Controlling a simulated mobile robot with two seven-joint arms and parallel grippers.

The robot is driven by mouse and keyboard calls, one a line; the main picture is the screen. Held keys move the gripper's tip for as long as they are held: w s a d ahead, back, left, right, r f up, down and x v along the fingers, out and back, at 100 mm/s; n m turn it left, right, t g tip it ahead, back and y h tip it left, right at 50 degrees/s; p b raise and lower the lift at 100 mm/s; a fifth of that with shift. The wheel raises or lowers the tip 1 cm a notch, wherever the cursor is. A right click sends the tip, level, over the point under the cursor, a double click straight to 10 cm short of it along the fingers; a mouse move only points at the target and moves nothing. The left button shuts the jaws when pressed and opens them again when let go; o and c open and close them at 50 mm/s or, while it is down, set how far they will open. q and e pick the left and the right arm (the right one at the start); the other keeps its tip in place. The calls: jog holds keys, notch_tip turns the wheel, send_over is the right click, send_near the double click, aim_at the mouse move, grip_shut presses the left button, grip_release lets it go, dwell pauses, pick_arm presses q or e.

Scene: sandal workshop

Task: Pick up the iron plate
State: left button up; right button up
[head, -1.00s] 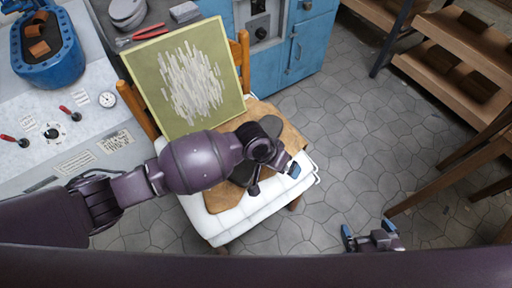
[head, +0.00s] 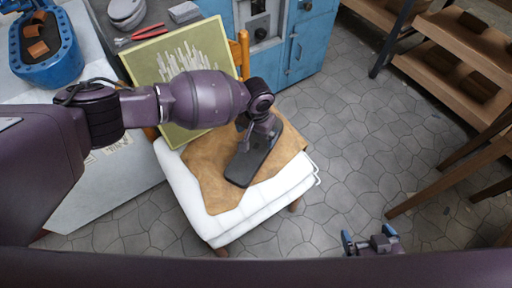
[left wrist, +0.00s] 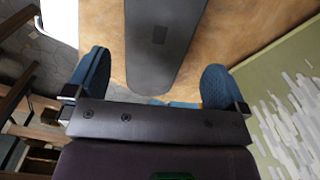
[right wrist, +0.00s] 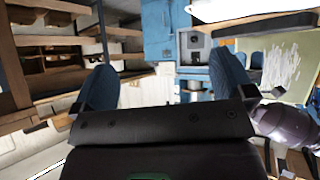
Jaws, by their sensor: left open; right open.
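The iron plate (head: 254,155) is a dark, long plate with rounded ends. It lies on a brown leather sheet (head: 207,168) on a white cushioned chair (head: 205,220). My left gripper (head: 258,126) is over the plate's far end in the head view and hides part of it. In the left wrist view, the plate (left wrist: 160,45) runs between the two blue fingertips (left wrist: 150,85), which are spread apart on either side of it. I cannot tell whether they touch it. My right gripper (head: 370,243) is open and empty over the floor, well right of the chair.
A green board with pale strokes (head: 178,75) leans at the chair's back. A grey workbench (head: 110,180) with a blue container (head: 45,50) is at the left. Wooden shelves (head: 455,60) stand at the right. The stone floor (head: 350,140) between is clear.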

aim_at(256, 146)
pick_arm(q)
notch_tip(256, 146, down, 3)
jog(key=shift+r+b, duration=0.1)
jog(key=shift+b, duration=0.2)
jog(key=f, duration=0.1)
jog(key=f+b, duration=0.1)
jog(key=f, duration=0.2)
jog(key=shift+s+f, duration=0.25)
jog(key=shift+f, duration=0.15)
jog(key=shift+r, duration=0.1)
jog(key=c, duration=1.4)
jog(key=shift+w+r, duration=0.15)
jog(key=shift+c, duration=0.7)
